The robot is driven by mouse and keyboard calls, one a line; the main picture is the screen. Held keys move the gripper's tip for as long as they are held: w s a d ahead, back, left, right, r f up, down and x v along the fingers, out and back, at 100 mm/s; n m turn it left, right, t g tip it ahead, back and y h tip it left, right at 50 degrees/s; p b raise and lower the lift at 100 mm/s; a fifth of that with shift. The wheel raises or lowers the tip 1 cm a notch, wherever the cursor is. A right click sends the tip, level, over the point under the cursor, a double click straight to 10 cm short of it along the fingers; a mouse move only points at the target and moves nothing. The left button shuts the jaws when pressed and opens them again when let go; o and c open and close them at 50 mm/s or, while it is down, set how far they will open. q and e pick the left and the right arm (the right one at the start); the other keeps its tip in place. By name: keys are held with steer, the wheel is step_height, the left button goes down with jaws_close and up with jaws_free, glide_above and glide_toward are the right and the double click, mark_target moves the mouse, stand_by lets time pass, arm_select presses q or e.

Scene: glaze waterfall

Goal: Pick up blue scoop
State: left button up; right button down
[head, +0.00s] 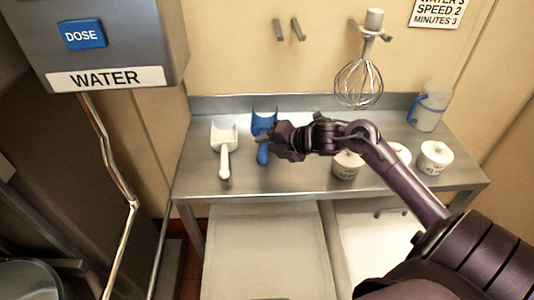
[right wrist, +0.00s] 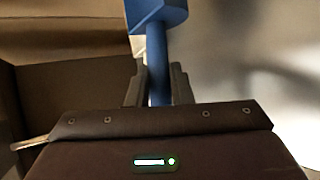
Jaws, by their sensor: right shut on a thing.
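The blue scoop (head: 264,122) is on the steel table, its open end toward the back wall and its handle toward the front. My right gripper (head: 266,144) reaches in from the right and is at the scoop's handle. In the right wrist view the blue handle (right wrist: 157,70) runs between the two fingers of the right gripper (right wrist: 158,86), which are shut on it. Part of the handle is hidden behind the gripper in the head view. Whether the scoop touches the table is hard to tell. My left gripper is not in view.
A white scoop (head: 224,142) lies just left of the blue one. White tubs (head: 435,157) and a jug (head: 430,108) stand on the right of the steel table (head: 200,187). A whisk (head: 358,83) hangs at the back wall. A water dispenser (head: 110,45) is at upper left.

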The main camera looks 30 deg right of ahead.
step_height(320, 180, up, 15)
steer(key=shift+b, duration=0.3)
stand_by(0.3)
